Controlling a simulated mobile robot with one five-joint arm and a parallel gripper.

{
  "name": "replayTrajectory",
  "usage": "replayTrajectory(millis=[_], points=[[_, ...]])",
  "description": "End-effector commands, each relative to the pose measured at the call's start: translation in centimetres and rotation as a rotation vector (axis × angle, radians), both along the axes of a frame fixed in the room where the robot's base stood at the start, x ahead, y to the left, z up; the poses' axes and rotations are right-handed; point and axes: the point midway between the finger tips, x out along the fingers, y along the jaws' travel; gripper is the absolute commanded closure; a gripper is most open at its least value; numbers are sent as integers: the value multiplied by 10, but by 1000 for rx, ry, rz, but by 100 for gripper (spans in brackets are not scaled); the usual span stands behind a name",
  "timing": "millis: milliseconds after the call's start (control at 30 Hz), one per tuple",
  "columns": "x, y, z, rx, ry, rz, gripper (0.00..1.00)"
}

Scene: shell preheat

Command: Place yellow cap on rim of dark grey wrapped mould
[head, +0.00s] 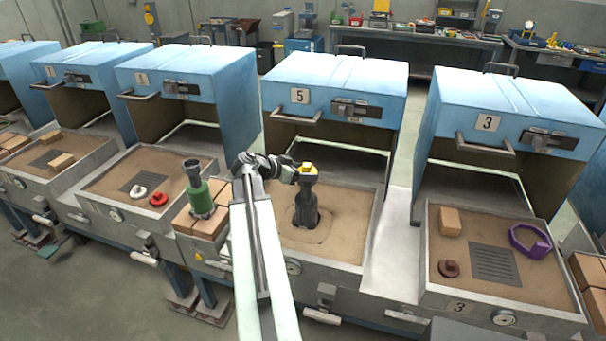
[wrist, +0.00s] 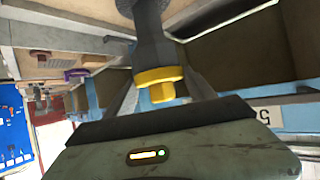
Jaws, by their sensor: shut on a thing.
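The yellow cap (head: 308,169) is at the top of the dark grey wrapped mould (head: 306,207), which stands upright in the sand bed of unit 5. My gripper (head: 300,172) reaches in from the left at rim height. In the wrist view my gripper (wrist: 163,88) is shut on the yellow cap (wrist: 160,77), a finger on each side. There the picture is turned over, and the dark mould (wrist: 153,42) runs up from the cap. The cap looks in line with the mould and against its rim; whether it bears fully on it I cannot tell.
The raised blue hood (head: 335,85) of unit 5 stands behind the mould. A green mould (head: 200,197) stands on tan bricks to the left. Unit 3's bed on the right holds a purple ring (head: 530,240), a brown piece (head: 449,268) and a tan block (head: 450,222).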

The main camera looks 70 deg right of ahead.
Motion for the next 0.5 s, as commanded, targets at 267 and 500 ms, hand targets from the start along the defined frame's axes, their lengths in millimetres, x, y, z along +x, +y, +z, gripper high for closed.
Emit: replayTrajectory(millis=[267, 500], points=[[0, 0, 0, 0, 0, 0, 15], [4, 6, 9, 0, 0, 2, 15]])
